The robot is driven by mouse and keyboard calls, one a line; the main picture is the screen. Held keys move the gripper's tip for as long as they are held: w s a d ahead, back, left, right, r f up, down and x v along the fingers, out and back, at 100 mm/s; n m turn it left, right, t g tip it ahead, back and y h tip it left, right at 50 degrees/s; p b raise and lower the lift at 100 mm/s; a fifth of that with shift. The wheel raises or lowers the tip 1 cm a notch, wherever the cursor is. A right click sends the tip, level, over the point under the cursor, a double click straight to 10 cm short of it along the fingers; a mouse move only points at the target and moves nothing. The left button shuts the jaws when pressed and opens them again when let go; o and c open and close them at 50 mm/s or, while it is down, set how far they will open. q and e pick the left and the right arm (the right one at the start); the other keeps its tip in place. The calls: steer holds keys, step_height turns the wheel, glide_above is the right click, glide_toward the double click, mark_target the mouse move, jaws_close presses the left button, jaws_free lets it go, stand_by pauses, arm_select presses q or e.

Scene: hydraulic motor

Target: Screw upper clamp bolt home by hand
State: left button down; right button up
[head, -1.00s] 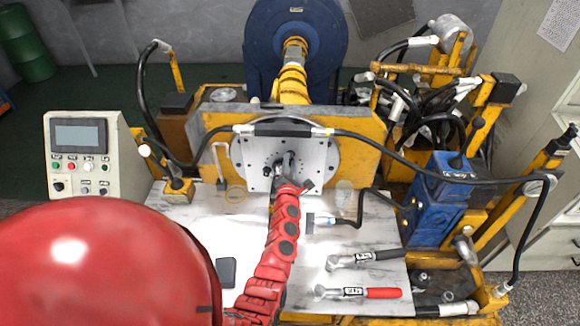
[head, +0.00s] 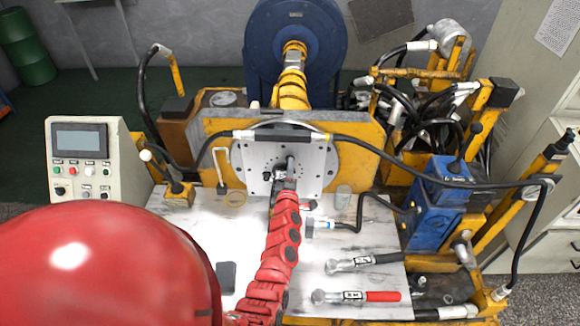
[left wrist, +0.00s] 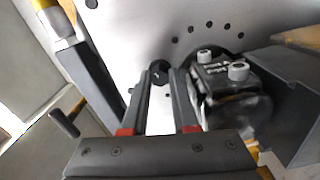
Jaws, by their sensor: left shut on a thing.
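My left gripper (head: 285,173) reaches to the grey drilled plate (head: 315,165) on the yellow stand. In the left wrist view its two fingers (left wrist: 163,78) are close together, shut on a small dark round piece (left wrist: 159,72) that looks like the bolt head. The piece sits against or just in front of the plate; I cannot tell how deep. Just right of the fingers is a dark clamp block (left wrist: 215,78) with two silver socket-head bolts (left wrist: 238,71). In the head view my arm and gripper hide most of this spot. My right gripper is not in view.
Two torque wrenches (head: 365,262) (head: 357,296) lie on the white table (head: 190,225), right of my arm. A black hose (head: 430,170) arches across to the right. A blue pump block (head: 440,200) stands right, a control panel (head: 82,160) left.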

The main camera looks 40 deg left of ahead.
arm_select(q)
steer(key=m+p, duration=0.1)
steer(key=m, duration=0.3)
steer(key=shift+m+p, duration=0.3)
steer(key=shift+p, duration=0.1)
steer(key=shift+m+p, duration=0.4)
steer(key=shift+m, duration=0.5)
steer(key=m+p, duration=0.2)
steer(key=m, duration=0.2)
steer(key=shift+m, duration=0.3)
steer(key=shift+m+p, duration=0.65)
steer(key=shift+m, duration=0.25)
steer(key=m+p, duration=0.1)
steer(key=m, duration=0.2)
steer(key=shift+m+p, duration=0.3)
steer(key=shift+p, duration=0.05)
steer(key=m+p, duration=0.1)
steer(key=m, duration=0.1)
steer(key=shift+s+f+m, duration=0.1)
steer(key=shift+m, duration=0.2)
steer(key=shift+a+m, duration=0.1)
steer(key=shift+m, duration=0.5)
steer(key=shift+m+p, duration=0.5)
steer(key=shift+m, duration=0.3)
